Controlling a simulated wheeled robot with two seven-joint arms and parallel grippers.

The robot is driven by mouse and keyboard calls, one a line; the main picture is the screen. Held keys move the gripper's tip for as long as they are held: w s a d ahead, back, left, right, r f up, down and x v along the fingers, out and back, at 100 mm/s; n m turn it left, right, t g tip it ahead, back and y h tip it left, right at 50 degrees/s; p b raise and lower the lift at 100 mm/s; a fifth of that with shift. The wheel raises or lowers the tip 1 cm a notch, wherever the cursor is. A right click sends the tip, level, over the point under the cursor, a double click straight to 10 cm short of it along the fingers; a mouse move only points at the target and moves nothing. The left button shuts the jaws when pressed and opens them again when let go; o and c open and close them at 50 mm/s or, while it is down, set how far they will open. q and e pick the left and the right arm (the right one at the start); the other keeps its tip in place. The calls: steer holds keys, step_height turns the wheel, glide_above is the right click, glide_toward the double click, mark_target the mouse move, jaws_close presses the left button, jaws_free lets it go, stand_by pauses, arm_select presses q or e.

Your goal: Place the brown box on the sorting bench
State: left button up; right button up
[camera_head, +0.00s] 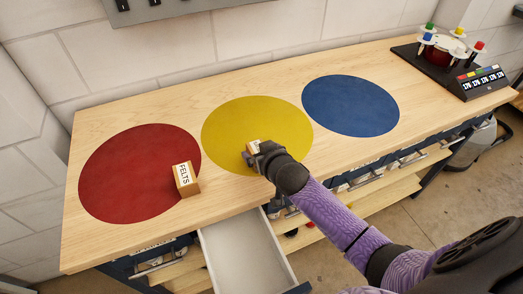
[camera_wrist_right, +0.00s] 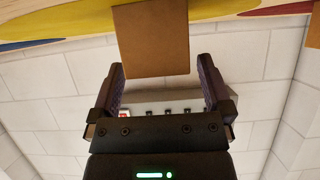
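A small brown box (camera_head: 253,146) is on the yellow circle of the sorting bench (camera_head: 110,240), partly hidden behind my right gripper (camera_head: 258,153). In the right wrist view the plain brown face of the box (camera_wrist_right: 152,42) is just ahead of and between the fingertips of the right gripper (camera_wrist_right: 161,68). The fingers are spread apart, with a gap showing between the box and the right-hand finger. A second brown box labelled FELTS (camera_head: 186,179) stands at the right edge of the red circle. My left gripper is not in view.
The red circle (camera_head: 125,175) and blue circle (camera_head: 350,105) lie either side of the yellow circle (camera_head: 225,120). An empty drawer (camera_head: 245,255) is open below the front edge. A black device with coloured pegs (camera_head: 440,55) and a display (camera_head: 480,83) stand at the far right.

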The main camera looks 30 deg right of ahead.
steer(key=shift+s+r, duration=0.2)
steer(key=shift+s, duration=0.05)
steer(key=p+v, duration=0.4)
steer(key=v, duration=0.7)
steer(key=shift+s, duration=0.2)
